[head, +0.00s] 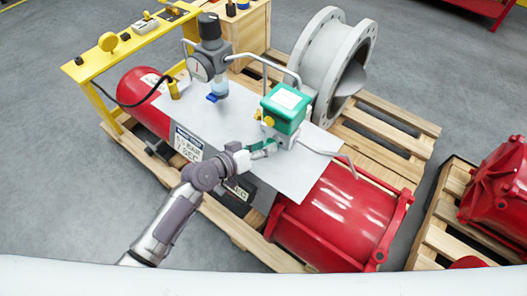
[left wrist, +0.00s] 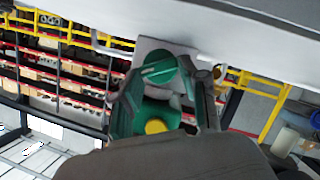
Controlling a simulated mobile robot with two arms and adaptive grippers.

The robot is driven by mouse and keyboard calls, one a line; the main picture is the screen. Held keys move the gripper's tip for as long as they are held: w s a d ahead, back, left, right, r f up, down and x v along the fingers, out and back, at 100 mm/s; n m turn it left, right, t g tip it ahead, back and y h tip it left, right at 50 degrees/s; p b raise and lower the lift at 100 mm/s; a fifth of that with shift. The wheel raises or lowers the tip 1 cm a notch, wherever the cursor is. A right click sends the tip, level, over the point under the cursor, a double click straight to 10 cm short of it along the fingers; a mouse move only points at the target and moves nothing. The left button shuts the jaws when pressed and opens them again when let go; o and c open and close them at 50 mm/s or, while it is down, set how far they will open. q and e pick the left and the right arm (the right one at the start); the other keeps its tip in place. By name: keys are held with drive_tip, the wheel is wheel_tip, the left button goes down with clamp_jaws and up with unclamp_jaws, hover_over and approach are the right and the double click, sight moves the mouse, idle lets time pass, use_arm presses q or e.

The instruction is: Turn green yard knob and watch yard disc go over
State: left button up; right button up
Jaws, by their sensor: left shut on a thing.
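The green knob (left wrist: 158,70) shows in the left wrist view as a round face with a pale pointer line, slightly tilted. My left gripper (left wrist: 165,92) is shut on it, one finger on each side. In the head view my left gripper (head: 264,149) is at the front of the pale block under the green-topped box (head: 285,108), and mostly hides the knob. In the large grey flanged valve (head: 330,60) a grey disc (head: 352,82) shows partly, its edge standing out of the bore. No disc is labelled as the yard disc. My right gripper is not in view.
A red cylinder (head: 325,215) and a grey plate (head: 230,118) lie around the box. A pressure gauge (head: 201,67) and bent grey pipes stand close by. A yellow frame (head: 125,50) carries a yellow round piece (head: 108,42). Wooden pallets (head: 385,135) lie beneath.

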use_arm(q)
drive_tip(key=shift+n+b, duration=0.4)
drive_tip(key=shift+b, duration=0.05)
drive_tip(key=o, duration=1.1)
drive_tip(key=shift+o, duration=0.2)
drive_tip(key=v, duration=1.2)
drive_tip(key=shift+w+a, duration=0.15)
drive_tip(key=shift+a, duration=0.05)
